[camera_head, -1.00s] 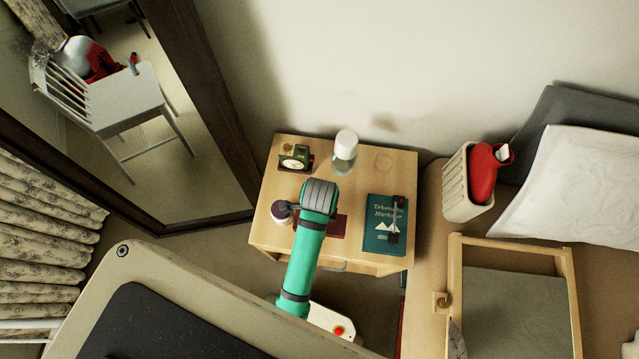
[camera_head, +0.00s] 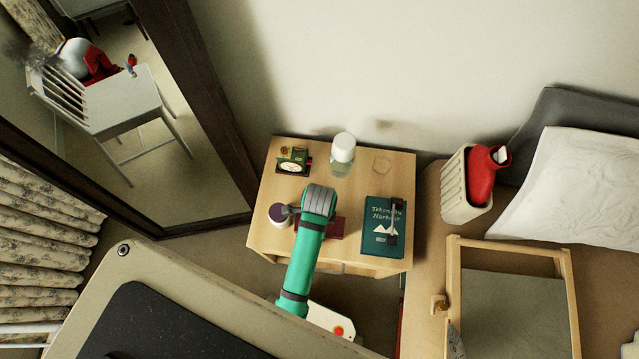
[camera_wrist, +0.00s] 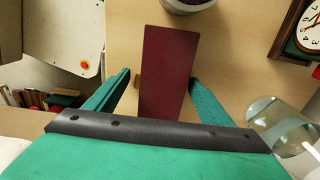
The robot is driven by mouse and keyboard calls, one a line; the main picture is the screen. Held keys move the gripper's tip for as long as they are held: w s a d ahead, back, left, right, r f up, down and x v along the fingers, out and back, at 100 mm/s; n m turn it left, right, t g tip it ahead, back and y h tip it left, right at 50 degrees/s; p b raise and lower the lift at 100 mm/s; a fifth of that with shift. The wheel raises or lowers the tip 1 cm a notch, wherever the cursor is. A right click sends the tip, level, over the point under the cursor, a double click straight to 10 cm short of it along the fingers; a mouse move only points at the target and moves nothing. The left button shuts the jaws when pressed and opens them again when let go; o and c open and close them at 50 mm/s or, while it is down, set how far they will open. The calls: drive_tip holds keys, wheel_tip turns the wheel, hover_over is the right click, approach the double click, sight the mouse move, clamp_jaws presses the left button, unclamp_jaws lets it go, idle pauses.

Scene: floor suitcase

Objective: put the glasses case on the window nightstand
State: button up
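A flat dark maroon case, which looks like the glasses case (camera_head: 337,228), lies on a light wooden nightstand (camera_head: 268,178) beside the bed; my arm partly covers it in the head view. In the wrist view the case (camera_wrist: 168,62) lies lengthwise between the two green fingers of my gripper (camera_wrist: 160,85). The fingers are apart, with a gap visible on each side of the case, so my gripper is open. In the head view my fingers are hidden under my wrist. A patterned curtain (camera_head: 35,240) hangs at the far left.
The nightstand top also holds a purple-lidded jar (camera_head: 281,215), a clock (camera_head: 293,161), a white-capped bottle (camera_head: 343,148) and a teal book (camera_head: 384,225). The bottle (camera_wrist: 275,122) is near my right finger in the wrist view. A framed mirror (camera_head: 205,95) stands left.

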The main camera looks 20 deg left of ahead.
drive_tip(key=shift+d+r, duration=0.1)
drive_tip(key=r, duration=0.5)
drive_tip(key=shift+w, duration=0.2)
drive_tip(key=shift+s+r, duration=0.2)
drive_tip(key=shift+r, duration=0.2)
drive_tip(key=shift+r, duration=0.15)
drive_tip(key=shift+r, duration=0.5)
drive_tip(key=shift+r, duration=0.15)
drive_tip(key=shift+w, duration=0.15)
